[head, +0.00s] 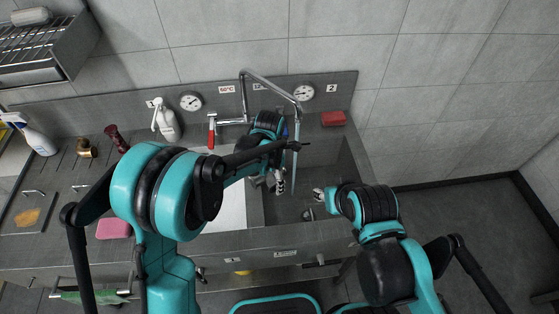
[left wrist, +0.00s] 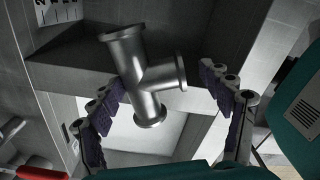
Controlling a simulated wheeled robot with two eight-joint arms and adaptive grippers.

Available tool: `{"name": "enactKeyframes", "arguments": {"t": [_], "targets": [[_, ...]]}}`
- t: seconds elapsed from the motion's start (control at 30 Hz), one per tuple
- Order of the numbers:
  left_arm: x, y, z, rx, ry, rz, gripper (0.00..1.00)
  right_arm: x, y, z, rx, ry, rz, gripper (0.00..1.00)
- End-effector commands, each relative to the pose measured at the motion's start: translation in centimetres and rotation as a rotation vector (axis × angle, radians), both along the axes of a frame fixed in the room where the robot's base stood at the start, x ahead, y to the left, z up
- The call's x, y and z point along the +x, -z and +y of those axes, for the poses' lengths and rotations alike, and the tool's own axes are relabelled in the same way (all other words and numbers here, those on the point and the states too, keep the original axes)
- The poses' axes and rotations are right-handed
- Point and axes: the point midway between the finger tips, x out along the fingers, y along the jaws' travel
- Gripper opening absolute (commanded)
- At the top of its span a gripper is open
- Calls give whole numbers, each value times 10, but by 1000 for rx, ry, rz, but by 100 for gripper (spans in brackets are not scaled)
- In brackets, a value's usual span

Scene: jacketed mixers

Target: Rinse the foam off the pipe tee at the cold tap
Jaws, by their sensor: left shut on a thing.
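The pipe tee (left wrist: 148,82) is a shiny grey metal tee with flanged ends. In the left wrist view it sits between the purple-padded fingers of my left gripper (left wrist: 163,80), which is shut on it. No foam shows on the side in view. In the head view my left gripper (head: 277,182) hangs over the dark right basin, beside the thin stream (head: 295,160) below the tap spout (head: 290,94). The tee is hard to make out there. My right gripper (head: 319,194) is over the same basin, further right; its fingers are too small to judge.
The left basin (head: 228,210) is bright white inside. A red tap handle (head: 211,132) stands behind it. A white pump bottle (head: 166,121), a red sponge (head: 333,118), a pink cloth (head: 114,228) and a spray bottle (head: 38,138) stand around the sink. Wall gauges hang behind.

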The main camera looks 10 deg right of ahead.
Motion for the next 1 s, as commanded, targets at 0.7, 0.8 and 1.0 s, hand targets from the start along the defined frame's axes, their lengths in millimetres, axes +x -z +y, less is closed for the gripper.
{"name": "enactKeyframes", "arguments": {"t": [0.7, 0.8, 1.0], "targets": [[-28, -28, 18, 0, 0, 0, 26, 0, -15, 0, 0, 0, 0, 40], [-34, -35, 22, 0, 0, 0, 26, 0, -19, 0, 0, 0, 0, 40], [-42, -41, 26, 0, 0, 0, 26, 0, -22, 0, 0, 0, 0, 40]]}}
